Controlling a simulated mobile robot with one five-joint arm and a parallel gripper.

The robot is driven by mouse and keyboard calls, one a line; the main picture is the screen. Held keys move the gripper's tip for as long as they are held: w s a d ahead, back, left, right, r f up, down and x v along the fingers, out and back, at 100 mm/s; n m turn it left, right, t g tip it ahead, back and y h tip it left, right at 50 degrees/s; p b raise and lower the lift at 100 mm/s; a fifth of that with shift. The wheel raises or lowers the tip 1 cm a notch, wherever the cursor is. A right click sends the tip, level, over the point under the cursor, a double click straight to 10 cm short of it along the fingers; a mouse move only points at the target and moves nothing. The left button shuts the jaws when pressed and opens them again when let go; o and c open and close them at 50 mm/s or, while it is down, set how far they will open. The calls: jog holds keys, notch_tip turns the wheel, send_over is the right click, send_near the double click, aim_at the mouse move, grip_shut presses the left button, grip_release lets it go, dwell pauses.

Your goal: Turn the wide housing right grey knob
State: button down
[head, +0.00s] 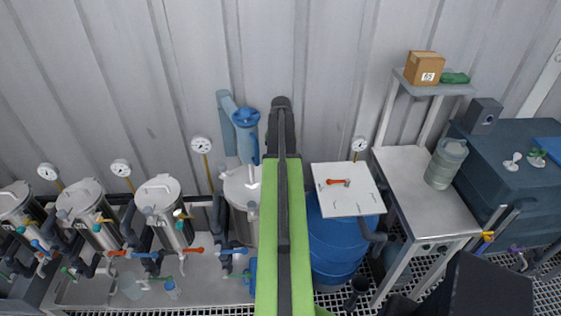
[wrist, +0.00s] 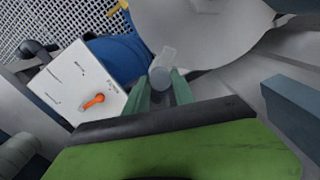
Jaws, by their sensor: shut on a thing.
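The wide housing (head: 238,188) is a pale grey vessel just left of my green arm in the head view; the arm hides its right side. In the wrist view its broad round grey top (wrist: 205,35) fills the upper middle. The grey knob (wrist: 163,68) shows at the lower edge of that top, a round end with a short pale bar. My gripper (wrist: 162,84) has its two green fingers on either side of the knob and is shut on it. In the head view the fingers and this knob are hidden behind my arm.
Right of the arm stands a blue barrel (head: 335,245) under a white panel (head: 345,200) with an orange handle (head: 338,182). Several smaller steel housings (head: 165,215) with gauges and coloured valves stand to the left. A grey bench (head: 425,195) is further right.

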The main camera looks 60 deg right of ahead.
jog(key=shift+s+d+m, duration=0.1)
jog(key=shift+d+m, duration=0.1)
jog(key=shift+m, duration=0.6)
jog(key=c, duration=1.1)
grip_release()
jog(key=shift+o, duration=0.2)
jog(key=shift+a, duration=0.1)
jog(key=shift+r, duration=0.1)
notch_tip(320, 180, up, 17)
jog(key=p, duration=1.7)
jog(key=shift+r, duration=0.15)
